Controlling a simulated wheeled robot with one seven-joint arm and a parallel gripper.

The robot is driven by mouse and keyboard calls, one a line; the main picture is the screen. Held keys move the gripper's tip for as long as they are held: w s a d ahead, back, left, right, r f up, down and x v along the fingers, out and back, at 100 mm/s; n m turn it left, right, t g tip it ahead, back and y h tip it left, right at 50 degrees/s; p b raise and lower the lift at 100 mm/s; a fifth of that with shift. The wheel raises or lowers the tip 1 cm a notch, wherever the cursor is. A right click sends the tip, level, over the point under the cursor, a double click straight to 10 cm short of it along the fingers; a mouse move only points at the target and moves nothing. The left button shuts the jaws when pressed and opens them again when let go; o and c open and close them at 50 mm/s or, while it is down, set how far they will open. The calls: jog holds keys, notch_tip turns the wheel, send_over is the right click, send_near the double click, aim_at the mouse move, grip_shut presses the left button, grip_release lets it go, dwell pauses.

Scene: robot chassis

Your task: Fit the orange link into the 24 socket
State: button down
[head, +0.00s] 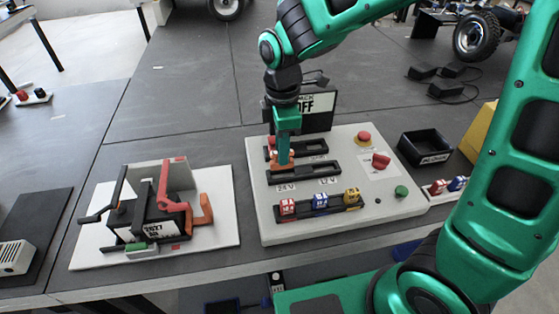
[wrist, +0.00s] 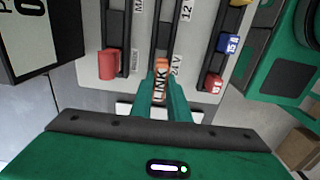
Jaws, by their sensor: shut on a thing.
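My green gripper (head: 283,158) points down over the left part of the white panel (head: 400,207) and is shut on the orange link (head: 281,165). In the wrist view my gripper (wrist: 160,88) has its fingertips at the link (wrist: 162,64), partly hiding it. The link is at the left end of the middle black holder (head: 318,171), just above the printed 24 V label (head: 286,188). That label also shows beside the link in the wrist view (wrist: 177,66). I cannot tell whether the link is seated in the socket or just above it.
A front holder carries red (head: 288,207), blue (head: 320,202) and yellow (head: 351,196) fuses. A red fuse (wrist: 109,64) sits in the back holder. An OFF sign (head: 318,104) stands behind.

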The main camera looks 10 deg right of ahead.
jog(key=shift+w+d+f, duration=0.15)
jog(key=shift+d+f, duration=0.1)
jog(key=shift+f, duration=1.95)
jog(key=shift+f, duration=0.1)
jog(key=c, duration=1.7)
grip_release()
notch_tip(320, 180, up, 12)
jog(key=shift+r, duration=0.15)
